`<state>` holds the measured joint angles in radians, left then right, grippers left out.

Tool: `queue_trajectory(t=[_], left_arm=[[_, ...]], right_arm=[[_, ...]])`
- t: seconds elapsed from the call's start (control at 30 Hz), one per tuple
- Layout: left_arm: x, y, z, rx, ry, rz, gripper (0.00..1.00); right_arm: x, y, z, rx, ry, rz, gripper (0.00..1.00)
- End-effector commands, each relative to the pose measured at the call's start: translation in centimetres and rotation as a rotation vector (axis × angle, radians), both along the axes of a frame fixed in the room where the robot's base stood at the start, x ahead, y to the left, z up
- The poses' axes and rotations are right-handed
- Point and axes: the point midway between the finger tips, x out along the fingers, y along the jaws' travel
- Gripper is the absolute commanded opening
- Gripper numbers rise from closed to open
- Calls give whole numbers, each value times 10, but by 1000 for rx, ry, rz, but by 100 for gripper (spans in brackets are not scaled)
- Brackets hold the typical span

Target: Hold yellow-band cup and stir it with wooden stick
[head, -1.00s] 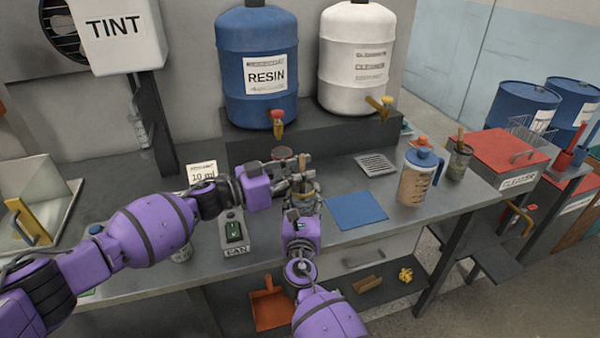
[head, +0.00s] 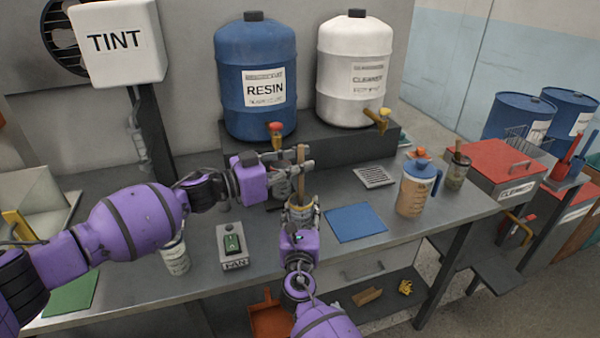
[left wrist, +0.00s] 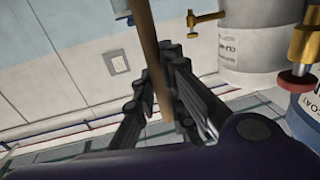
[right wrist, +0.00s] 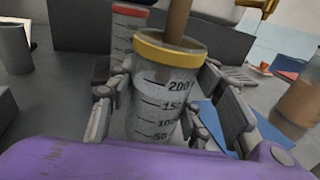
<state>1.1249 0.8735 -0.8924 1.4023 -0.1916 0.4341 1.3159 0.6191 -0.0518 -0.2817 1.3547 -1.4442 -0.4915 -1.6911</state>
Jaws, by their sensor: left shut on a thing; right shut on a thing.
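The yellow-band cup (head: 301,213) stands upright in my right gripper (head: 299,222), at the bench's front edge. In the right wrist view the clear cup (right wrist: 160,98) has volume marks and a yellow rim, with the fingers of my right gripper (right wrist: 168,110) shut around it. The wooden stick (head: 301,180) is nearly upright, its lower end inside the cup; it also shows in the right wrist view (right wrist: 178,22). My left gripper (head: 300,161) is shut on the stick's upper part above the cup. The stick's tip is hidden.
A red-band cup (right wrist: 126,35) stands just behind the held cup. A fan switch (head: 232,244) is to the left, a blue mat (head: 355,222) to the right. A blue-lidded jug (head: 416,187) and a tool pot (head: 456,170) stand farther right. Resin and cleaner drums stand behind.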

Motion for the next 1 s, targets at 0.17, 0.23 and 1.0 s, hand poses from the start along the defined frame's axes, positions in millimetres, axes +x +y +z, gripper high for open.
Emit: queue_trajectory(t=[0.17,0.23,1.0], left_arm=[[0,0,16,0,-2,-1,0],[0,0,21,0,-2,-1,0],[0,0,58,0,0,0,0]], right_arm=[[0,0,0,0,0,0,26],[0,0,0,0,0,0,26],[0,0,0,0,0,-1,26]])
